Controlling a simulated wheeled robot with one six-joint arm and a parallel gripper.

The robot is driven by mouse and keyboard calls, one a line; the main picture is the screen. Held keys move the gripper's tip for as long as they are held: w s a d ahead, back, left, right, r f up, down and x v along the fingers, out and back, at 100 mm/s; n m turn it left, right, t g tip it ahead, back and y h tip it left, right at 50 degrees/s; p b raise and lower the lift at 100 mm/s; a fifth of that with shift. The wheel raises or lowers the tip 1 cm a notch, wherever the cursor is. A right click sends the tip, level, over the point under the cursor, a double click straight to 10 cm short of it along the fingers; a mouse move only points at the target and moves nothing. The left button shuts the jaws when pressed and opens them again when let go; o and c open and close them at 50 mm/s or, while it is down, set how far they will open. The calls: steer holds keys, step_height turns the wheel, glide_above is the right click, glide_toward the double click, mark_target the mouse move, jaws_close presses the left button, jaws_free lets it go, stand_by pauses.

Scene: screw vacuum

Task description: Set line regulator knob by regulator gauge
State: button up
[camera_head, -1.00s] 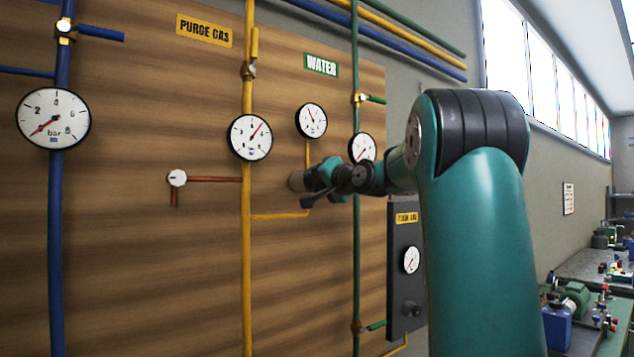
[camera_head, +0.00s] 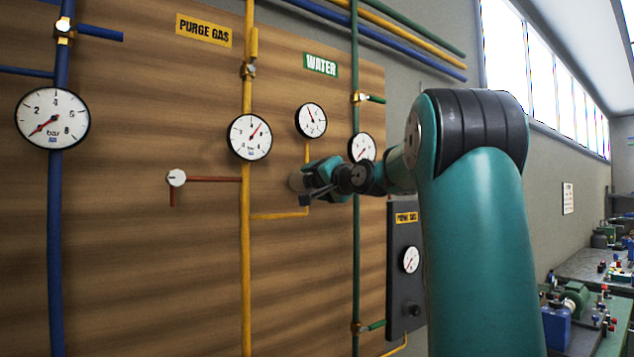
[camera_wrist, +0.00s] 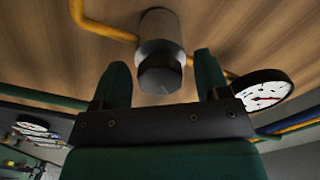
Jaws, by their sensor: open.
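The regulator knob (camera_wrist: 160,75) is a dark faceted knob on a grey cylindrical body (camera_wrist: 156,28), fixed to the wooden panel. In the wrist view my gripper (camera_wrist: 157,72) is open, with one green finger on each side of the knob and visible gaps between. In the head view my gripper (camera_head: 310,186) is at the panel and mostly hides the knob; the grey body (camera_head: 296,181) shows at its left. A white gauge (camera_head: 311,120) with a red needle pointing up and slightly left sits just above, on the same yellow branch. A gauge also shows in the wrist view (camera_wrist: 264,92).
Another gauge (camera_head: 250,137) is on the yellow pipe at left. The green pipe (camera_head: 356,240) and its gauge (camera_head: 362,147) are close behind my wrist. A red pipe with a white round end (camera_head: 177,178) sticks out at left.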

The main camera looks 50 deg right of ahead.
steer(key=shift+s, duration=0.1)
steer(key=b+v, duration=0.7)
steer(key=v, duration=1)
steer(key=shift+s, duration=0.15)
steer(key=shift+f, duration=0.1)
steer(key=w+a+f+n+g+y, duration=0.3)
steer(key=w+a+f+n+y, duration=0.15)
steer(key=a+f, duration=0.45)
steer(key=w+a+f+n+g+y, duration=0.2)
steer(key=w+a+f+n+y, duration=0.15)
steer(key=w+a+f, duration=0.55)
steer(key=s+a+f+n+g+y, duration=0.1)
steer(key=s+a+f+n+g, duration=0.4)
steer(key=a, duration=0.5)
steer(key=s+a+f+n+g+y, duration=0.1)
steer(key=s+a+f+n+g, duration=0.2)
steer(key=s+a+f, duration=0.5)
steer(key=s+a+f+n+g+h, duration=0.1)
steer(key=s+a+f+n+g, duration=0.3)
steer(key=s, duration=0.5)
steer(key=shift+s+a+f+n, duration=0.35)
steer(key=shift+a+f+n, duration=0.15)
steer(key=shift+a+f, duration=0.4)
